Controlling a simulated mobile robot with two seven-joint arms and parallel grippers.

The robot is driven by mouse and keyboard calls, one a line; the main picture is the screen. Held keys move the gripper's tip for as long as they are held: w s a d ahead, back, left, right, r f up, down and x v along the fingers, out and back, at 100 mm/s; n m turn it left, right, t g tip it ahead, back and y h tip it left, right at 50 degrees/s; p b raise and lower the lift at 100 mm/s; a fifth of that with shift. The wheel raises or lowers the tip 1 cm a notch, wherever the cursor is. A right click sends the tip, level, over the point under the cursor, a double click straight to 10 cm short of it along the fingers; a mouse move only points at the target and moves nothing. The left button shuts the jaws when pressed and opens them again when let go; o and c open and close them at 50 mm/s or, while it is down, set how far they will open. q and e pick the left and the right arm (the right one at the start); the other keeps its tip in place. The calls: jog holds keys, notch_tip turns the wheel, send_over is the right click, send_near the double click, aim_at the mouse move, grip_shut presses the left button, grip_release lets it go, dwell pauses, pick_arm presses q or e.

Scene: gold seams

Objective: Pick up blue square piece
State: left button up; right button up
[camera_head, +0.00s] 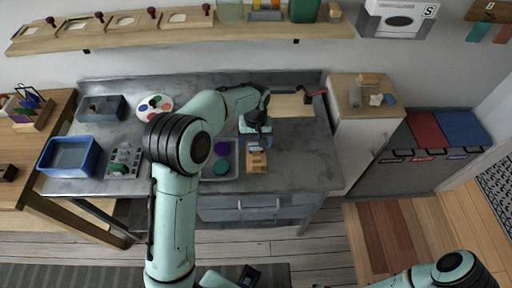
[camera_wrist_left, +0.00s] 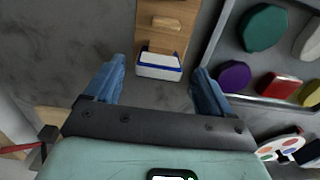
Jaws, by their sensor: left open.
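A small block (camera_wrist_left: 159,66) with a white top and blue edges sits at the end of a wooden stand (camera_wrist_left: 163,25) in the left wrist view. It is the only blue-edged piece I make out there. My left gripper (camera_wrist_left: 155,82) is open, its blue fingers on either side of and short of this block, with nothing held. In the head view the left gripper (camera_head: 256,132) hangs over the grey worktable (camera_head: 300,165), just behind the wooden stand (camera_head: 257,161). The block is not clear in the head view.
A grey tray (camera_wrist_left: 218,30) right of the gripper holds a green piece (camera_wrist_left: 264,28), a purple piece (camera_wrist_left: 233,75) and a red piece (camera_wrist_left: 280,85). A paint palette (camera_head: 154,107) and blue bin (camera_head: 70,156) stand left. The table's right part is clear.

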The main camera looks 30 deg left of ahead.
aim_at(256, 143)
pick_arm(q)
jog(key=shift+w+f, duration=0.1)
jog(key=shift+f, duration=1.4)
jog(key=c, duration=1.1)
